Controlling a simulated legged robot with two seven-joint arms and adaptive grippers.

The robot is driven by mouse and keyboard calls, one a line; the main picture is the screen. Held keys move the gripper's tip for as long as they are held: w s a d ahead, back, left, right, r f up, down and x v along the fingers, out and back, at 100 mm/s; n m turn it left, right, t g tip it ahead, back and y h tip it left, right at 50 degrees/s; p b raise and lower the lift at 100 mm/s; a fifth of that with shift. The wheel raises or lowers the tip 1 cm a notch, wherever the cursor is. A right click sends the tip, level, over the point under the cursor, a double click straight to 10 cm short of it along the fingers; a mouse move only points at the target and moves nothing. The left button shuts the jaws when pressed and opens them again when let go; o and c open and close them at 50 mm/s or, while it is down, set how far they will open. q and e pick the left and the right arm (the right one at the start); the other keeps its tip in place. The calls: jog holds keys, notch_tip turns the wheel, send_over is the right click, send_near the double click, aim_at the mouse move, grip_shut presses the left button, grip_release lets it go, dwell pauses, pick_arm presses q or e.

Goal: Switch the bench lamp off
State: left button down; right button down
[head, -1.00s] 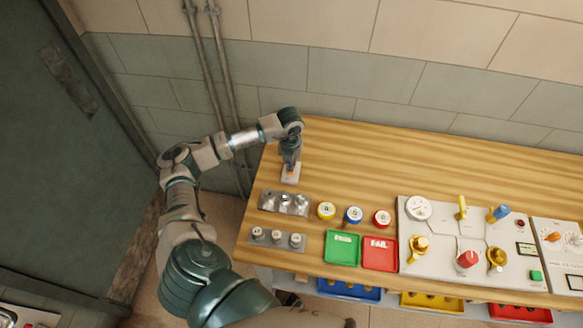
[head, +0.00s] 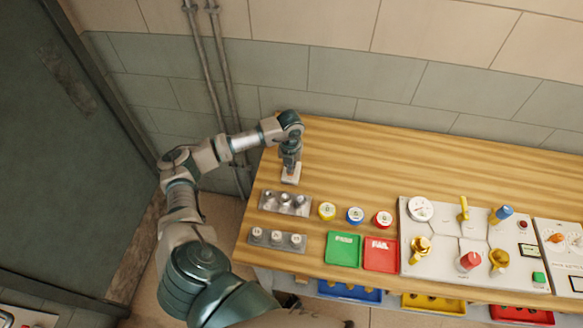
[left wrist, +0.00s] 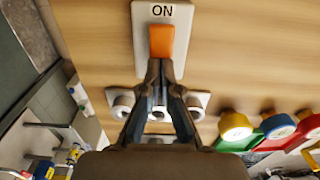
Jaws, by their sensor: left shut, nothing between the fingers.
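The lamp switch is a white plate (head: 291,178) on the left part of the wooden bench. In the left wrist view its plate (left wrist: 143,40) carries the word ON at the far end and an orange rocker (left wrist: 161,41) below it. My left gripper (head: 291,164) points down over the switch, its fingers shut and empty. In the left wrist view the fingertips (left wrist: 160,68) are at the near end of the rocker; I cannot tell whether they touch it. The near part of the plate is hidden behind the fingers. The lamp itself is not visible. My right gripper is not in view.
Two metal racks (head: 263,203) (head: 258,238) stand just in front of the switch. The bench behind is clear up to the wall.

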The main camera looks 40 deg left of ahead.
pick_arm(q)
jog(key=shift+s+f, duration=0.1)
jog(key=shift+f, duration=0.05)
jog(key=shift+r+p, duration=0.65)
jog(key=shift+r, duration=0.3)
jog(key=shift+r+p, duration=1.75)
jog(key=shift+r, duration=0.85)
jog(key=shift+f, duration=0.1)
